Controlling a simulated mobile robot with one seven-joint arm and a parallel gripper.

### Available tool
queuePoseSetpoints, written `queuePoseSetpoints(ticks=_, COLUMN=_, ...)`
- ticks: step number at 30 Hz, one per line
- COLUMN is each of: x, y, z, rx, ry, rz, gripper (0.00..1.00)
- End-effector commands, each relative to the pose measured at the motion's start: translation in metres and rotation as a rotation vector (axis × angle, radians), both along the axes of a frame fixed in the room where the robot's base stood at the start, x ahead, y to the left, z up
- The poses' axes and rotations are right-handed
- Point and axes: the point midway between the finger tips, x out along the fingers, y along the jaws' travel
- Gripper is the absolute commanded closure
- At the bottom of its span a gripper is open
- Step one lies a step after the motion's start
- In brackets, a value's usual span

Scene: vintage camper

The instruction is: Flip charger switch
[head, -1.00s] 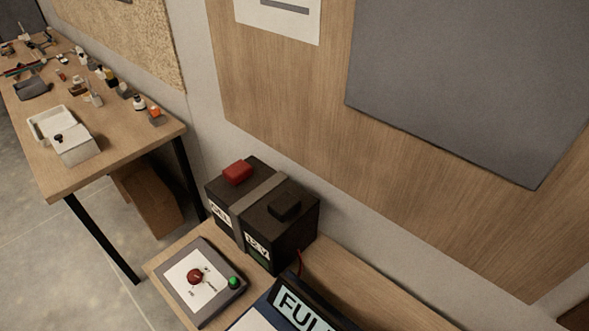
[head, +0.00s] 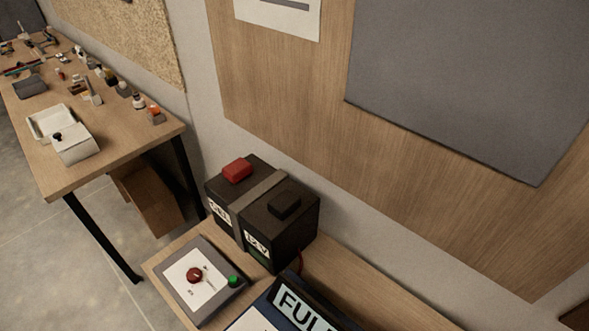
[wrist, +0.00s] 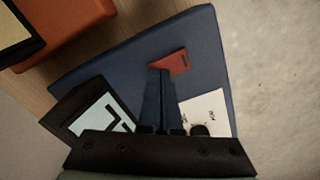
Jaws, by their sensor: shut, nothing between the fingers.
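The charger is a dark blue box (wrist: 120,68) with a tilted display reading "FULL" (head: 300,309) at the bottom of the head view; that display also shows in the wrist view (wrist: 102,116). In the wrist view a small red piece (wrist: 178,62), which looks like the switch, lies on the blue face. A white label (wrist: 208,103) sits below it. My gripper (wrist: 160,72) is shut and empty, its fingertips over the blue face, overlapping the red piece's left edge. I cannot tell whether they touch it. The head view does not show my gripper.
A black strapped battery (head: 262,215) stands behind the charger. A grey panel (head: 190,242) with a red knob (head: 194,275) and green button (head: 233,281) lies left of it. An orange thing (wrist: 70,25) is at the wrist view's upper left. A cluttered workbench (head: 150,142) stands farther left.

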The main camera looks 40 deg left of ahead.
Motion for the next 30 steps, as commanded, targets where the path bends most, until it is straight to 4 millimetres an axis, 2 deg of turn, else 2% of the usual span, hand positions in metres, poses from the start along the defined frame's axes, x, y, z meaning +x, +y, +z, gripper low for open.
queuePoseSetpoints(ticks=15, x=0.0, y=0.0, z=-0.005, rx=0.0, ry=0.0, rz=0.0, gripper=1.0)
queuePoseSetpoints(ticks=30, x=0.0, y=0.0, z=0.031, rx=0.0, ry=0.0, rz=0.0, gripper=1.0)
